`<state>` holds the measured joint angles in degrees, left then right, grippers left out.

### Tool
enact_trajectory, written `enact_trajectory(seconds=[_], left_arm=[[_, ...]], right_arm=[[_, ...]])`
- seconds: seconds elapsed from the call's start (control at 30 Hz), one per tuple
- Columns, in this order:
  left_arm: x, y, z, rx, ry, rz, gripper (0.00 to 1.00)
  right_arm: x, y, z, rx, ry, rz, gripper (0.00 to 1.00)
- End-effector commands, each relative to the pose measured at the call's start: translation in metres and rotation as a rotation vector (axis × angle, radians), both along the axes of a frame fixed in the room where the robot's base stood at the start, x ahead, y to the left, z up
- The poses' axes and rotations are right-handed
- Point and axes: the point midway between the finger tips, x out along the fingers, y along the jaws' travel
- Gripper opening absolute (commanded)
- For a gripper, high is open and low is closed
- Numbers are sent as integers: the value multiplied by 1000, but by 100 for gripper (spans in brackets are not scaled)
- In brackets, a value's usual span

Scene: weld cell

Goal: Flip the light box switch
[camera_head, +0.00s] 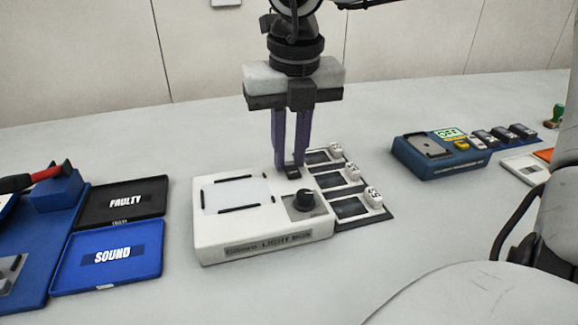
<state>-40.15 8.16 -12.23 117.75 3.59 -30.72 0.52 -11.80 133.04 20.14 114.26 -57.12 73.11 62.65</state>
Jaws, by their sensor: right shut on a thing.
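The white light box (217,233) stands on the table in the middle of the view, with a pale square panel (237,194) on top and a nameplate on its front. A round black knob (305,199) sits at its right side. My right gripper (291,170) points straight down at the back right of the box. Its purple fingers are close together on a small dark piece at the box's back edge, which looks like the switch (291,175). The fingertips partly hide it, and its position cannot be read. The panel looks unlit. My left gripper is out of view.
Dark slides with white numbered blocks (374,198) lie close to the box's right side. Black FAULTY (90,216) and blue SOUND (150,270) trays lie left. A blue device with a green OFF display (449,133) stands back right.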

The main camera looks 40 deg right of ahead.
Motion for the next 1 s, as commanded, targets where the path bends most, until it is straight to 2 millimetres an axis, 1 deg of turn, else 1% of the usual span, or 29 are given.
enact_trajectory(seconds=[0.03,0.07,0.3,0.5,0.7,0.73,0.8,0.83,1.0], left_arm=[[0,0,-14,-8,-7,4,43],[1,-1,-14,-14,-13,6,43],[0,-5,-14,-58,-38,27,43],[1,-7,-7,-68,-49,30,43],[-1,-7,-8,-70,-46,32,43],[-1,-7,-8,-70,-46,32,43],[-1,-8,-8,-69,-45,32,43],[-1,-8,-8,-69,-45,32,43],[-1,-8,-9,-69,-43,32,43]], right_arm=[[0,1,-7,-17,-33,3,0],[-1,1,-7,-25,-47,2,0],[-4,2,-2,-68,-125,1,0],[-4,2,2,-73,-135,0,0],[-4,2,2,-73,-134,0,0],[-4,2,2,-73,-134,0,22],[-4,2,2,-73,-134,0,34],[-4,3,1,-72,-134,0,36],[-4,2,1,-72,-133,0,36]])
